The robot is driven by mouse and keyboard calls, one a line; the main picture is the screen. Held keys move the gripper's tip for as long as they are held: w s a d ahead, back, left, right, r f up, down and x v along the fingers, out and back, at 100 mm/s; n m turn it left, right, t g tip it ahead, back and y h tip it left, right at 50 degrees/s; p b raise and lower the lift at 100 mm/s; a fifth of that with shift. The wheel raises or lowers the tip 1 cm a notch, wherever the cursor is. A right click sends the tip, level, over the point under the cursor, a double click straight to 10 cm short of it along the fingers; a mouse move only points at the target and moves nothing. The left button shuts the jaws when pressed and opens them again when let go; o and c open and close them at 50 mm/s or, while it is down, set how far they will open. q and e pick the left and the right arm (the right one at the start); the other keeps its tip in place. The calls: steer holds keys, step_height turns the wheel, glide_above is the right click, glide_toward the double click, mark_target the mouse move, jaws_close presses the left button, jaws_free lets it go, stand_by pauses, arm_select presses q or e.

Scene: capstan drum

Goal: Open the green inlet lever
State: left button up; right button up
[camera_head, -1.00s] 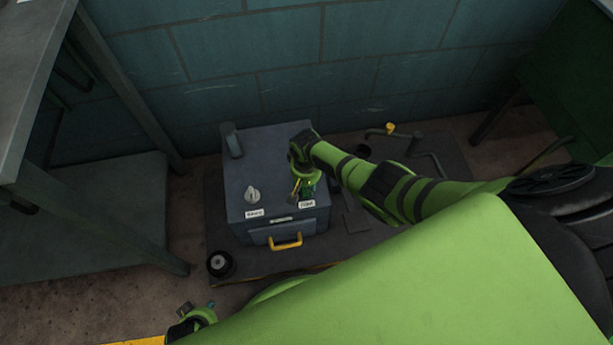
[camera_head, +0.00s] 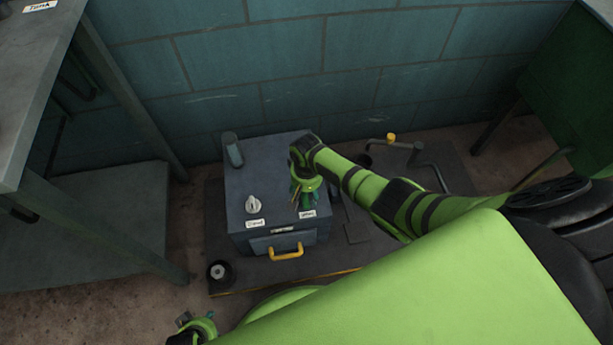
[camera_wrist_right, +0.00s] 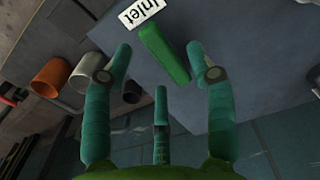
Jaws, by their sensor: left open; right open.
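The green inlet lever (camera_wrist_right: 165,55) is a straight green bar on the grey box (camera_head: 262,172), beside the white "Inlet" label (camera_wrist_right: 142,11). In the right wrist view it lies between the tips of my open right gripper (camera_wrist_right: 160,68), and I see no finger clearly touching it. In the head view, my right gripper (camera_head: 304,198) reaches down over the box's front right top and hides most of the lever. My left gripper (camera_head: 193,325) is open and empty at the bottom left, apart from the box.
A pale knob (camera_head: 253,204) and a dark upright cylinder (camera_head: 232,149) are on the box top. A yellow handle (camera_head: 286,252) is on its front. A black round part (camera_head: 219,271) stands at the front left. A grey table (camera_head: 100,215) is on the left.

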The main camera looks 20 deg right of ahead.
mark_target(306, 198)
step_height(306, 198, up, 10)
steer(key=shift+f, duration=0.2)
stand_by(0.6)
